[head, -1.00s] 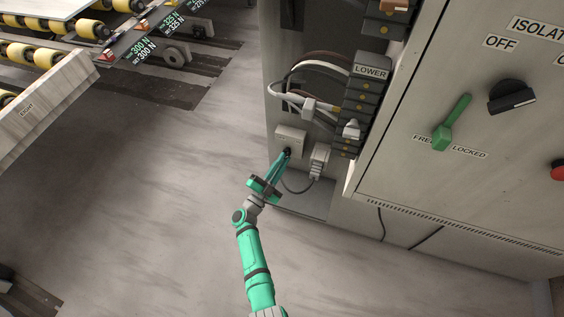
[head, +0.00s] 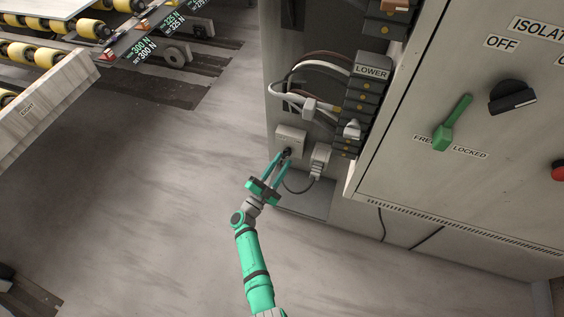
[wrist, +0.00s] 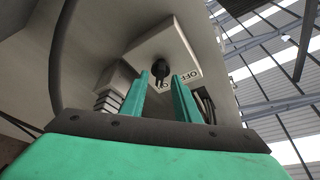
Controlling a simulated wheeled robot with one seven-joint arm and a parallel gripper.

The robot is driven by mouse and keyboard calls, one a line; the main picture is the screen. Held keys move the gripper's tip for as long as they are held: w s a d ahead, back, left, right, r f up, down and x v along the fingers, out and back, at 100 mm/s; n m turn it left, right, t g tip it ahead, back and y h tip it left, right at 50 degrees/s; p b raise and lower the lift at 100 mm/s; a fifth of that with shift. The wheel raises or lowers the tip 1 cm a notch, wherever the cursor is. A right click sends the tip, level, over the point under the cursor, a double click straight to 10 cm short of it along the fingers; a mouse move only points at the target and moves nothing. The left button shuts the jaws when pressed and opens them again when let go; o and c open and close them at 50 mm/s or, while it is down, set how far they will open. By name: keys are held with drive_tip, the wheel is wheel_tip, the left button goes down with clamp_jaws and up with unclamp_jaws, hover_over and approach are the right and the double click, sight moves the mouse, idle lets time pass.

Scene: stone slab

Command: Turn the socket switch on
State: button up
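The socket switch is a small black knob (head: 287,152) on a light grey box (head: 291,136) low on the cabinet's panel. In the wrist view the knob (wrist: 161,74) stands out from the pale box face (wrist: 150,48), with an "OFF" label to its right and another label partly hidden by a finger. My gripper (head: 282,158) is open, its two green fingers apart. In the wrist view my gripper (wrist: 164,80) has its fingertips on either side of the knob, with visible gaps. I cannot tell how deep the knob sits between them.
A plug with a grey cable (head: 319,158) is right of the box. Above are cables (head: 300,92) and a terminal column labelled LOWER (head: 370,72). A cabinet door with a green lever (head: 452,125) and black rotary handle (head: 512,97) is at right.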

drive_tip(key=v, duration=1)
drive_tip(key=s+d+r+n+t+y, duration=0.1)
drive_tip(key=s+d+r+n+y, duration=0.2)
drive_tip(key=s, duration=0.6)
drive_tip(key=s+d+r+n+t+y, duration=0.15)
drive_tip(key=s+n+y, duration=0.35)
drive_tip(key=s, duration=0.5)
drive_tip(key=s+d+r+n+g+y, duration=0.1)
drive_tip(key=s+r+n+g, duration=0.1)
drive_tip(key=s+r, duration=0.4)
drive_tip(key=s+d+r+n+g+y, duration=0.1)
drive_tip(key=s+r+n, duration=0.4)
drive_tip(key=s, duration=0.8)
drive_tip(key=shift+r+g+y, duration=0.35)
drive_tip(key=shift+g+y, duration=0.45)
drive_tip(key=shift+g, duration=0.35)
drive_tip(key=shift+s, duration=0.2)
